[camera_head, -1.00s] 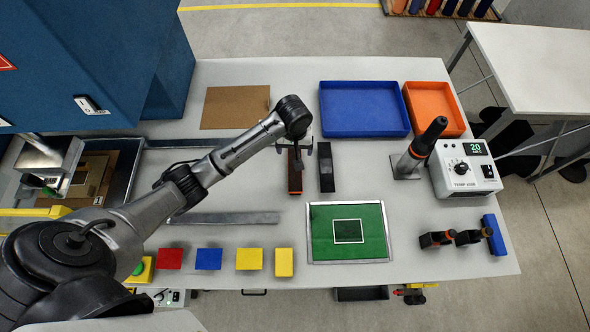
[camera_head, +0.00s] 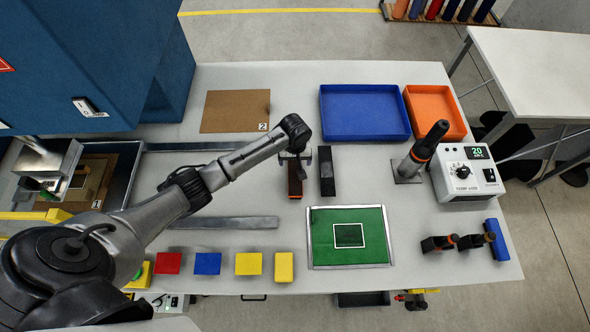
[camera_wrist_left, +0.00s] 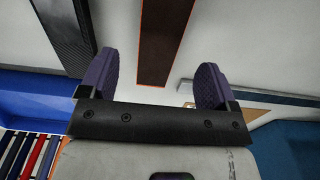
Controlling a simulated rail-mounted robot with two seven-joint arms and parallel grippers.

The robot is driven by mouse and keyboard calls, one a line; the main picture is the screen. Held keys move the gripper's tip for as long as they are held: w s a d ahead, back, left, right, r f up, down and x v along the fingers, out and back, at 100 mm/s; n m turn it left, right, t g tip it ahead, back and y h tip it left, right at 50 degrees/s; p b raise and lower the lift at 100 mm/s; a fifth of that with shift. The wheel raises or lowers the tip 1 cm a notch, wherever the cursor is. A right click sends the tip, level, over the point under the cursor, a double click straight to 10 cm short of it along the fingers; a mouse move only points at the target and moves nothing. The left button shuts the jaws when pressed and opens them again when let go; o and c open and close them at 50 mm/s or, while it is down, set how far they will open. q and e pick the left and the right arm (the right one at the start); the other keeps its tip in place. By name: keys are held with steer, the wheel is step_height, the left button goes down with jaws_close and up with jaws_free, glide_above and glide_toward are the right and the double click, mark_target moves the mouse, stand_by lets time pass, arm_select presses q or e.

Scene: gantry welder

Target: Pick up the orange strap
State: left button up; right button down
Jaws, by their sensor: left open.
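The orange strap (camera_head: 295,184) lies on the grey table, a narrow brownish bar with orange edges, pointing toward the front. In the left wrist view the strap (camera_wrist_left: 163,40) shows between my fingers, beyond their tips. My left gripper (camera_head: 296,158) is open and empty over the far part of the strap and hides that end. Its two dark purple fingers also show in the left wrist view (camera_wrist_left: 153,82), spread to either side of the strap. I cannot tell the exact height above it. My right gripper is not in view.
A black strap (camera_head: 327,172) lies parallel, close on the right; it also shows in the left wrist view (camera_wrist_left: 62,35). A blue tray (camera_head: 365,134) and orange tray (camera_head: 437,139) stand behind. A green mat (camera_head: 330,252) lies in front right, a metal bar (camera_head: 225,223) in front left.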

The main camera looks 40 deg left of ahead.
mark_target(295, 168)
arm_select(q)
steer(key=shift+f, duration=2.05)
steer(key=shift+c, duration=0.3)
steer(key=c, duration=0.9)
steer(key=shift+r, duration=0.15)
steer(key=shift+c, duration=0.2)
